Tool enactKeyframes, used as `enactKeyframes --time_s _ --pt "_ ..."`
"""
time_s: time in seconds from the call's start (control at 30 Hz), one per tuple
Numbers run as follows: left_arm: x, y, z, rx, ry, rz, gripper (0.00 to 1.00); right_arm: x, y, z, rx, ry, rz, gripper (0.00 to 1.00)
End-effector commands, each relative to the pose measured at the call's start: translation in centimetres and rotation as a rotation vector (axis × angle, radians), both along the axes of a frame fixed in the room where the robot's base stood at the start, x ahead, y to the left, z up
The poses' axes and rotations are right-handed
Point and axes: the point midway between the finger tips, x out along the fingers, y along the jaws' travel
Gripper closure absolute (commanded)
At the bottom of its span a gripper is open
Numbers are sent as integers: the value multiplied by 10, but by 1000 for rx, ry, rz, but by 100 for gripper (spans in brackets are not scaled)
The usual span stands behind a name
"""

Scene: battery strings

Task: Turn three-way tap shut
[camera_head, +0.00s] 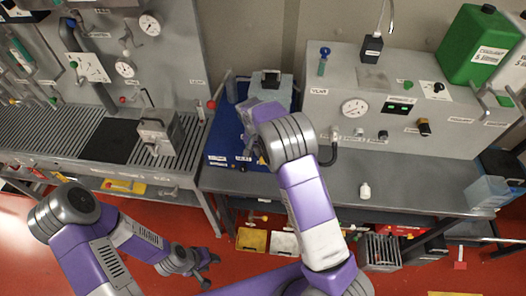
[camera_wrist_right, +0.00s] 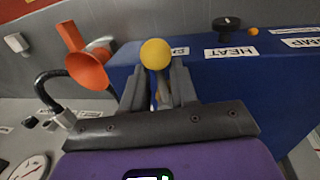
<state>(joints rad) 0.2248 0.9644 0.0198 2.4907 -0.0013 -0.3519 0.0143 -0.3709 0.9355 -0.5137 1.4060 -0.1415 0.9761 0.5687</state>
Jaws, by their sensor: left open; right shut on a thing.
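A yellow ball knob (camera_wrist_right: 155,54) stands at the front edge of a blue unit in the right wrist view. My right gripper (camera_wrist_right: 158,82) is shut on the knob's stem, with the ball just above the fingertips. Whether this knob is the handle of the three-way tap I cannot tell. In the head view my right forearm and hand cover most of this spot on the blue unit (camera_head: 222,140). My left gripper (camera_head: 207,270) is open and empty, low over the red floor in front of the benches.
An orange funnel-shaped part (camera_wrist_right: 88,70) and a black hose (camera_wrist_right: 48,92) are left of my right fingers. A black knob (camera_wrist_right: 227,24) stands on the blue unit near the HEAT label. A green canister (camera_head: 468,50) stands behind.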

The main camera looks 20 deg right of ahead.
Motion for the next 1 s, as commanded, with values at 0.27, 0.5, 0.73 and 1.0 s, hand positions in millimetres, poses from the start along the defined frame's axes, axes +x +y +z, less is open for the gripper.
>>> enactKeyframes --time_s 0.27,0.5,0.73,1.0 --pt "0 0 0 0 0 0 57 -3 2 -1 2 10 2 46" --pt "0 0 0 0 0 0 57 -1 1 0 1 6 2 46" --pt "0 0 -2 0 0 0 57 2 7 30 2 1 4 46" --pt "0 0 -2 0 0 0 57 5 14 67 1 5 3 46"
